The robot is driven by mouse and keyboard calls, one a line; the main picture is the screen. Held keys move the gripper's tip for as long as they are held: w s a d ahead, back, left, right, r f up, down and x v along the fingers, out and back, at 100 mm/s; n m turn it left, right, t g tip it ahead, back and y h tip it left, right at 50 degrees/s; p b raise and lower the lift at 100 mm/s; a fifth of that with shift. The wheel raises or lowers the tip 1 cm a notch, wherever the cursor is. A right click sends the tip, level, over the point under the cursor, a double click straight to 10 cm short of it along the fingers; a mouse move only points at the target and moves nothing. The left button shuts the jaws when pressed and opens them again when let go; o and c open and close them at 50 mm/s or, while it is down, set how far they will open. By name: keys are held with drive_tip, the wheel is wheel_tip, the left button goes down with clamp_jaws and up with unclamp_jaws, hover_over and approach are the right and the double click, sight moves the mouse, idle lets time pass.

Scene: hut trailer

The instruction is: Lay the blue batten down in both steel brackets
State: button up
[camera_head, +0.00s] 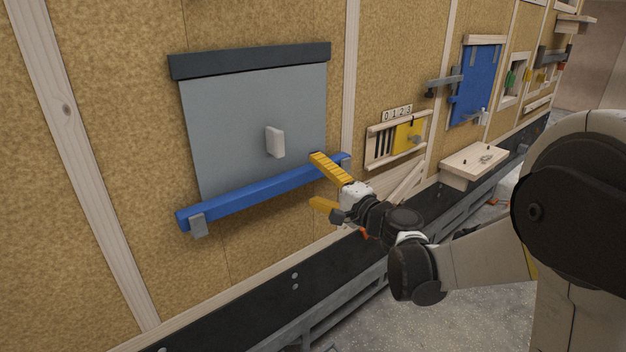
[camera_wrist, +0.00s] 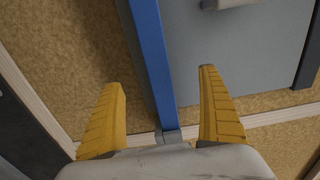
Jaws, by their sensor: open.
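The blue batten (camera_head: 255,194) runs along the lower edge of a grey panel on the wall, its left end slightly lower in the picture. Near its left end, a steel bracket (camera_head: 198,225) shows against its front and below it. The other steel bracket (camera_head: 346,160) shows only partly at the right end, beyond my gripper; it also appears in the wrist view (camera_wrist: 171,135). The batten appears to lie in both, though the right seating is unclear. My gripper (camera_head: 314,180) is open near the right end. In the wrist view the batten (camera_wrist: 150,50) passes between the yellow fingers, with gaps on both sides.
The grey panel (camera_head: 245,125) has a dark top bar (camera_head: 250,60) and a pale handle (camera_head: 275,142). A dark ledge (camera_head: 260,312) runs below. A wooden shelf (camera_head: 474,160) and a blue board (camera_head: 475,85) stand farther right. The wall left of the panel is clear.

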drive_tip(key=v, duration=0.9)
drive_tip(key=shift+s+d, duration=0.15)
idle(0.4)
drive_tip(key=shift+s, duration=0.1)
drive_tip(key=s+a+f+n+g+h, duration=0.1)
drive_tip(key=s+f+n+g+h, duration=0.1)
drive_tip(key=s+f+n+g, duration=0.3)
drive_tip(key=s+a+n+g+h, duration=0.1)
drive_tip(key=s+a+n+h, duration=0.1)
drive_tip(key=s, duration=0.6)
drive_tip(key=s+d+f+n+g+h, duration=0.1)
drive_tip(key=s+d+f+n+h, duration=0.1)
drive_tip(key=s, duration=0.4)
drive_tip(key=s+d+f+n+g+h, duration=0.1)
drive_tip(key=s+d+f+n+h, duration=0.1)
drive_tip(key=s+d+h, duration=0.2)
drive_tip(key=s+d, duration=0.2)
drive_tip(key=d, duration=0.1)
drive_tip(key=shift+d+f, duration=0.25)
drive_tip(key=shift+d, duration=0.05)
